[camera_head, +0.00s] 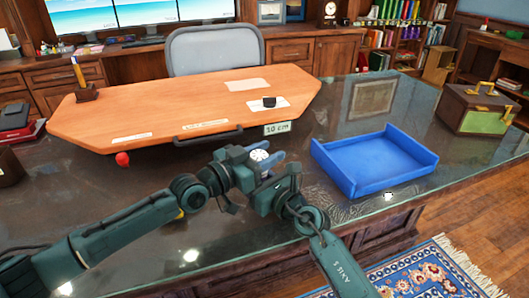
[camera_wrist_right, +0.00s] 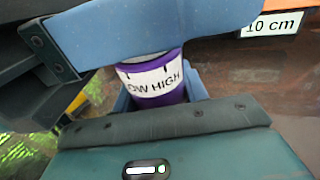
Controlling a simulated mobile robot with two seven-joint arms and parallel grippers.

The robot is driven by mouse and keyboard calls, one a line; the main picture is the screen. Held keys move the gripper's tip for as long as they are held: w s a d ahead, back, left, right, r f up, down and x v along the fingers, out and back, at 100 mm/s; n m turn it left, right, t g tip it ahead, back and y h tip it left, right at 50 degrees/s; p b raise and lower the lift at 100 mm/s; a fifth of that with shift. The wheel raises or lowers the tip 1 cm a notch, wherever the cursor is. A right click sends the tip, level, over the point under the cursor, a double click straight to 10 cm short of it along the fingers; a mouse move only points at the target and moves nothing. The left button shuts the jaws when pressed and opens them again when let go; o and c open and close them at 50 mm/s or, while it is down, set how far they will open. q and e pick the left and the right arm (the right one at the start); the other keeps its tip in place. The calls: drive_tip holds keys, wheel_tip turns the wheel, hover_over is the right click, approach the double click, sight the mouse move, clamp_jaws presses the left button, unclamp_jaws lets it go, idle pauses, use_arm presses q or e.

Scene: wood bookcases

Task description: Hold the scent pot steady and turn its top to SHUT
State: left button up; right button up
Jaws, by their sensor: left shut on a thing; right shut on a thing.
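The scent pot is small and purple. Its round white top (camera_head: 259,155) shows in the head view between my two grippers, too small to read. In the right wrist view the pot (camera_wrist_right: 153,98) has a white band; "HIGH" and part of "LOW" can be read on it. My left gripper (camera_head: 262,161) is shut on the pot from the left, and one of its blue fingers crosses in front of the pot's upper part in the wrist view. My right gripper (camera_head: 268,178) is shut on the pot from the near right side. Most of the pot is hidden by the grippers.
A blue open tray (camera_head: 372,165) lies to the right on the dark glossy desk (camera_head: 130,195). An orange board (camera_head: 180,104) with a "10 cm" tag (camera_head: 277,128) lies behind the grippers. A green and brown box (camera_head: 476,110) stands at far right. A red ball (camera_head: 122,159) is at left.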

use_arm(q)
drive_tip(key=shift+w+a+f, duration=0.25)
drive_tip(key=shift+w+a, duration=0.05)
drive_tip(key=shift+a, duration=0.35)
use_arm(e)
drive_tip(key=shift+s+a+f, duration=0.1)
drive_tip(key=shift+s+a, duration=0.05)
drive_tip(key=shift+a, duration=0.05)
use_arm(q)
drive_tip(key=o, duration=0.9)
use_arm(e)
drive_tip(key=shift+d, duration=0.15)
use_arm(q)
drive_tip(key=shift+o, duration=0.2)
drive_tip(key=v, duration=1.2)
drive_tip(key=shift+d+r, duration=0.1)
drive_tip(key=shift+r, duration=0.05)
